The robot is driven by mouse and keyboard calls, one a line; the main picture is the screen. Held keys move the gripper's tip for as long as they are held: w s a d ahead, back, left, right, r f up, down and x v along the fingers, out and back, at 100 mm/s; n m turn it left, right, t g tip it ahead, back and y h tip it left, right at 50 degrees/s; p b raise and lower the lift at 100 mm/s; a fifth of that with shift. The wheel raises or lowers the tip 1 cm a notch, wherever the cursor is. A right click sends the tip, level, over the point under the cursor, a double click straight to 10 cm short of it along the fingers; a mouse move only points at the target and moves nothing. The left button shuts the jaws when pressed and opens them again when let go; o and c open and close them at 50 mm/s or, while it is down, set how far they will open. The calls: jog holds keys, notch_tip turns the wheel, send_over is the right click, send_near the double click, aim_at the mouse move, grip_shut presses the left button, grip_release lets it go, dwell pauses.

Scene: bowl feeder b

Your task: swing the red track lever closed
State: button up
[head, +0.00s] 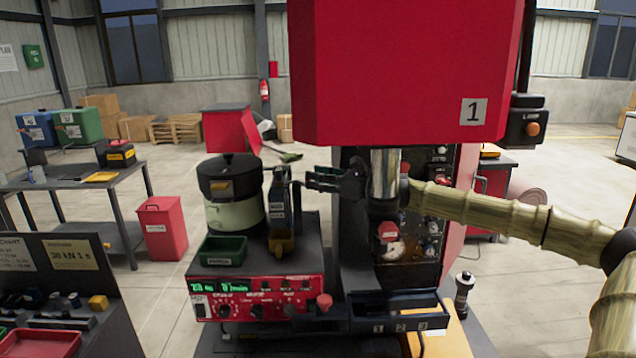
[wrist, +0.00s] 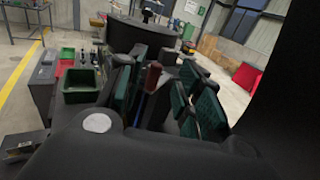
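A red lever handle (wrist: 153,76) shows in the wrist view between the fingers of my gripper (wrist: 160,95). The gripper's dark fingers with green pads stand apart on either side of it. I cannot tell whether a pad touches the handle. In the head view my gripper (head: 312,180) points left, beside the tall dark unit (head: 281,205) right of the feeder bowl (head: 237,212). No red handle can be made out at the fingertips there. A red knob (head: 324,302) stands lower, at the right end of the control box; I cannot tell if it is the same part.
A green tray (head: 222,251) and a small yellow cup (head: 282,241) sit on the red-fronted control box (head: 257,299). A numbered rack (head: 400,325) lies to its right. A large red machine housing (head: 400,70) hangs above my arm.

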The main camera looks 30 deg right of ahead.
jog(key=shift+w+a+r, duration=0.2)
jog(key=shift+w+a, duration=1.2)
jog(key=shift+a, duration=0.05)
jog(key=shift+d, duration=0.1)
